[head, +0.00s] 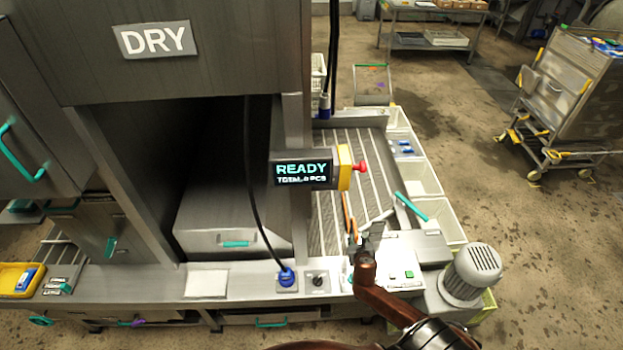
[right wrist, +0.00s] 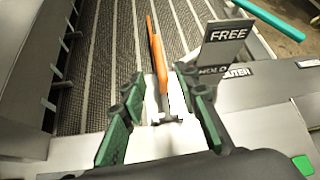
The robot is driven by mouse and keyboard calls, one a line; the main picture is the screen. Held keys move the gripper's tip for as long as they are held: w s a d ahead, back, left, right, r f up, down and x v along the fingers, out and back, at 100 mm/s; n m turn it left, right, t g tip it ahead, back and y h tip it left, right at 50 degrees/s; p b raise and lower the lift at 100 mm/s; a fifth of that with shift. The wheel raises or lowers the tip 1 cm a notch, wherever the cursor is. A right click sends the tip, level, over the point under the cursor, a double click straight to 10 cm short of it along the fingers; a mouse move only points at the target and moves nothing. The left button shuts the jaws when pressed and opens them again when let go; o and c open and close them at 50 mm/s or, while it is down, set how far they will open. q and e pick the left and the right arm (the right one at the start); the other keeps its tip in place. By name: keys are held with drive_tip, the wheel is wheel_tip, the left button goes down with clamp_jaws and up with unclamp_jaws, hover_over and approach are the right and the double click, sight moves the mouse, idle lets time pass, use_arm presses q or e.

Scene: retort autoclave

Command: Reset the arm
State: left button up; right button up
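My right gripper (head: 362,243) is above the slatted deck at the front of the machine. In the right wrist view, the gripper's green-padded fingers (right wrist: 160,92) stand apart. A slim orange bar (right wrist: 155,45) with a pale metal end shows in the gap, with clear space on both sides; I cannot tell its depth relative to the fingertips. The bar also shows in the head view (head: 348,215). A grey plate marked FREE and HOLD (right wrist: 224,50) stands just right of the fingers. No thing is clearly identifiable as a separate arm. My left gripper is out of view.
A display reading READY (head: 302,173) has a red knob (head: 360,167) beside it. A teal handle (head: 411,206) sticks out right of the slatted deck (head: 372,160). A motor (head: 471,273) stands at the right front. A cart (head: 575,95) is on the open floor.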

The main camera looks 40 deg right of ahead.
drive_tip(key=s+a+r+m+g+y, duration=0.3)
drive_tip(key=s+a+r+m, duration=0.1)
drive_tip(key=s+a+m, duration=0.95)
drive_tip(key=s+a+r+m+g+y, duration=0.2)
drive_tip(key=s+a+r+m+y, duration=0.15)
drive_tip(key=s+a+m, duration=1.05)
wheel_tip(320, 180, down, 37)
drive_tip(key=w+d+m+g+b, duration=0.1)
drive_tip(key=w+d+m+b, duration=0.15)
drive_tip(key=b, duration=0.75)
drive_tip(key=s+f+g+b, duration=0.1)
drive_tip(key=s+f+b, duration=0.3)
drive_tip(key=s+f, duration=0.6)
drive_tip(key=s+f+b, duration=0.4)
drive_tip(key=s+f, duration=0.6)
drive_tip(key=f, duration=0.9)
drive_tip(key=shift+s+a+n+g, duration=0.15)
drive_tip(key=shift+a+n+g, duration=0.15)
drive_tip(key=shift+a+g, duration=0.1)
